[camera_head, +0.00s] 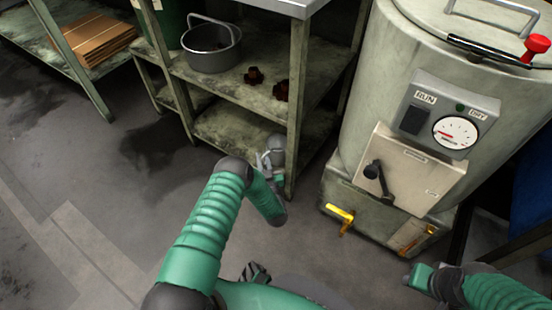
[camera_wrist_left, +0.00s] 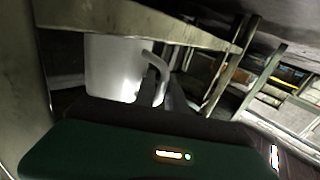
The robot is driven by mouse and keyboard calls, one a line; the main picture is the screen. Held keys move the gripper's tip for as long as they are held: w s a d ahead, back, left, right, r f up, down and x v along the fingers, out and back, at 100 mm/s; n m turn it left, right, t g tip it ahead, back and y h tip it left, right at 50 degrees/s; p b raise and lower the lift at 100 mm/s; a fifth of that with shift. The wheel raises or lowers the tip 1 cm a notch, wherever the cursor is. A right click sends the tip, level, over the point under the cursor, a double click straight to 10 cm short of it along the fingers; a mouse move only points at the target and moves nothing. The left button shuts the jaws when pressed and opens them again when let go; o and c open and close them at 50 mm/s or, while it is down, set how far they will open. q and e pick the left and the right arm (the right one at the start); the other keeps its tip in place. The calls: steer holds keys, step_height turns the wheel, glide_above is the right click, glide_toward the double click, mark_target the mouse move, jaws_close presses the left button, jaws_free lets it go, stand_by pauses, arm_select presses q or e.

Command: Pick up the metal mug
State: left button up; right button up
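The metal mug (camera_wrist_left: 115,68) is a pale grey cylinder in the left wrist view. It stands upright on the lower level of a metal shelf, with its handle toward the right. The shelf edge above hides its rim. My left gripper (camera_head: 265,160) reaches in at the front of the shelf, beside its right front post, in the head view. My right arm shows at the lower right of the head view, without visible fingers.
The metal shelf (camera_head: 238,84) holds a grey pot (camera_head: 211,55) and rusty parts (camera_head: 282,91) on its upper level. A large boiler (camera_head: 365,70) with a gauge and a yellow valve handle (camera_head: 340,213) stands at the right. The floor at the left is clear.

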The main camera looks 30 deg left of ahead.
arm_select(q)
steer(key=shift+w+a+f, duration=0.25)
steer(key=shift+w+a, duration=0.25)
steer(key=shift+w, duration=0.05)
steer(key=shift+w+a+r, duration=0.15)
steer(key=shift+a+r, duration=0.05)
jaws_close()
stand_by(0.8)
